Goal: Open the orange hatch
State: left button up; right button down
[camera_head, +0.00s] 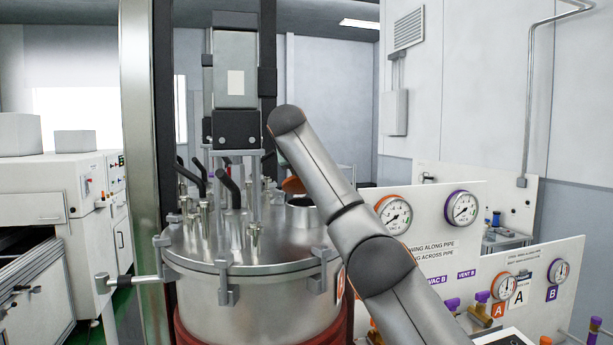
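The orange hatch (293,185) shows as a small orange lid edge on top of the steel vessel (265,312), just left of my arm. It looks raised and tilted above a short steel neck (300,217), but my arm covers part of it, so how far it stands open is unclear. My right arm comes in from the lower right and reaches up across the hatch. Its gripper is hidden behind the arm. My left arm and gripper do not show.
Steel rods and dark handles (228,188) crowd the vessel lid, with clamps (228,285) around its rim. A tall metal column (143,120) stands at left. White panels with pressure gauges (393,214) and coloured valves stand at right.

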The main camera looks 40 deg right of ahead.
dwell(0.5)
jog(key=c, duration=0.8)
grip_release()
jog(key=b+v, duration=0.2)
jog(key=v, duration=1)
jog(key=shift+s+a+r+b, duration=0.15)
jog(key=shift+a+r+b, duration=0.05)
jog(key=shift+b, duration=0.1)
